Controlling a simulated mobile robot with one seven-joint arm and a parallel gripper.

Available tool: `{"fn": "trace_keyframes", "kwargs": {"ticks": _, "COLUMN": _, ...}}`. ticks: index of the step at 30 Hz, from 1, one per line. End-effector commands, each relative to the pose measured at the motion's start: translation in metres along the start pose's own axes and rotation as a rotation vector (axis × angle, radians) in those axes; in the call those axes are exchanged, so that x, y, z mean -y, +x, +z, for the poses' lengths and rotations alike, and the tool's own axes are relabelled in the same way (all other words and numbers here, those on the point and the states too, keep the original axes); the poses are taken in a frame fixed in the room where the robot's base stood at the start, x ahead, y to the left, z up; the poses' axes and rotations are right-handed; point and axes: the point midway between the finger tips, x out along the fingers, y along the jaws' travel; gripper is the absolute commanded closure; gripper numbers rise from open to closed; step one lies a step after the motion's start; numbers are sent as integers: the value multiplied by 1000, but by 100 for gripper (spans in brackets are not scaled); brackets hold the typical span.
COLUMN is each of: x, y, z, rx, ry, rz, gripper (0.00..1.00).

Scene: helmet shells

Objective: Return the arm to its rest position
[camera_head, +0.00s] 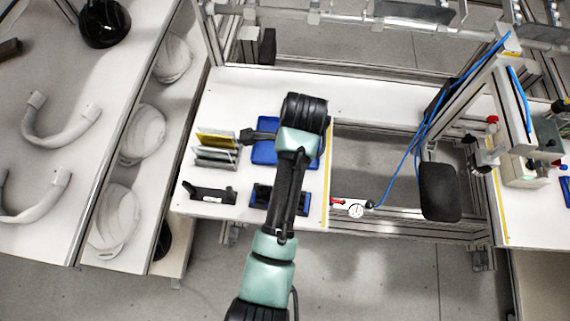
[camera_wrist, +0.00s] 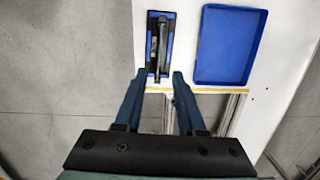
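My gripper (camera_wrist: 159,74) shows in the wrist view with its two dark blue fingers apart and nothing between them. It appears to be above the yellow-lined edge of the white table (camera_head: 227,97). In the head view my arm reaches up from the bottom centre over the table, folded at a black joint near the blue tray. The fingers cannot be clearly made out there.
A blue tray (camera_wrist: 230,45) and a black-and-blue holder (camera_wrist: 168,40) lie side by side on the table. Upright plates (camera_head: 217,140) and a black bracket (camera_head: 208,193) stand left of my arm. White shells (camera_head: 143,132) fill a left shelf. A blue hose (camera_head: 409,150) hangs right.

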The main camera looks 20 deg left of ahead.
Motion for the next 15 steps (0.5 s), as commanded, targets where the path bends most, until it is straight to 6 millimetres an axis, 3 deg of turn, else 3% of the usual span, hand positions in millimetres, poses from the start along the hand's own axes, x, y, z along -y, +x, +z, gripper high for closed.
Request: {"fn": "trace_keyframes", "kwargs": {"ticks": 15, "x": 0, "y": -6, "z": 0, "rx": 0, "ry": 0, "rz": 1, "gripper": 61}}
